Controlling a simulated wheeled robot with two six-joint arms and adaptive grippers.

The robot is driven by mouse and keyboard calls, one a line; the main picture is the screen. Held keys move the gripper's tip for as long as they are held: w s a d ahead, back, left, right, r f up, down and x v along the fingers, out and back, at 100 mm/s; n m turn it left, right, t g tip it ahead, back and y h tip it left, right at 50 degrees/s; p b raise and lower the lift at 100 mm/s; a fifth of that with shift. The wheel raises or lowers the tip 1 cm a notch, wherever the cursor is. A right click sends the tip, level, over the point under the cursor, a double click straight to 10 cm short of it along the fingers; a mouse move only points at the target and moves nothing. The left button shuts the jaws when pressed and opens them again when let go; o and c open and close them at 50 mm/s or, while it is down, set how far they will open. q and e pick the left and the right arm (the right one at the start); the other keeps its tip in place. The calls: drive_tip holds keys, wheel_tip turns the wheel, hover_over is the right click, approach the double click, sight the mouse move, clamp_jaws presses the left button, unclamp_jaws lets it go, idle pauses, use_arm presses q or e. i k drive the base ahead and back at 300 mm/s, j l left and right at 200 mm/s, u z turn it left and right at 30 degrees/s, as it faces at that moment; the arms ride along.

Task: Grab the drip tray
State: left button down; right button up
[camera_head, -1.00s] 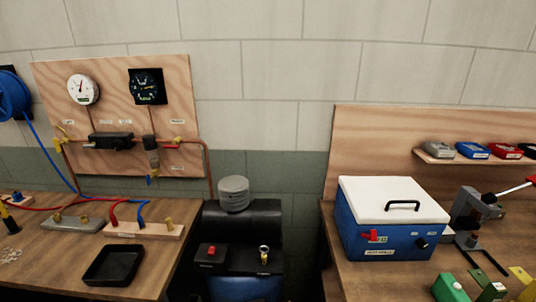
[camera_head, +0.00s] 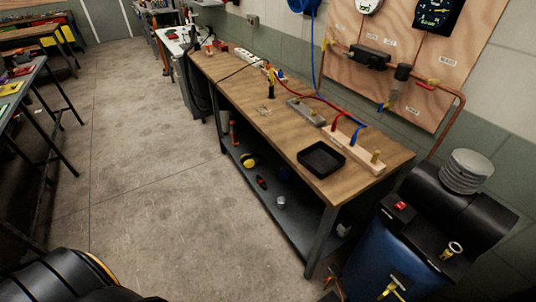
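The drip tray (camera_head: 321,160) is a shallow black square tray. It lies flat on the near right end of the wooden workbench (camera_head: 235,85), close to the front edge and beside a wooden block with hose fittings (camera_head: 356,153). It looks empty. Neither gripper shows in the head view. A dark rounded part at the bottom left corner seems to be mine, and no fingers show on it.
A blue air compressor (camera_head: 382,262) with a black top stands just right of the bench. The bench has a lower shelf (camera_head: 270,205) with several small items. A dark table (camera_head: 22,90) stands at the left. The concrete floor (camera_head: 150,150) between is clear.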

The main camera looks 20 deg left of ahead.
sight(322, 160)
drive_tip(key=u, duration=0.25)
drive_tip(key=i+j+z, duration=0.1)
drive_tip(key=j, duration=0.25)
drive_tip(key=i+j+z, duration=0.15)
drive_tip(key=i+j, duration=0.15)
drive_tip(key=i+j+z, duration=0.1)
drive_tip(key=j, duration=0.35)
drive_tip(key=i+j+z, duration=0.15)
drive_tip(key=j, duration=0.25)
drive_tip(key=i, duration=0.1)
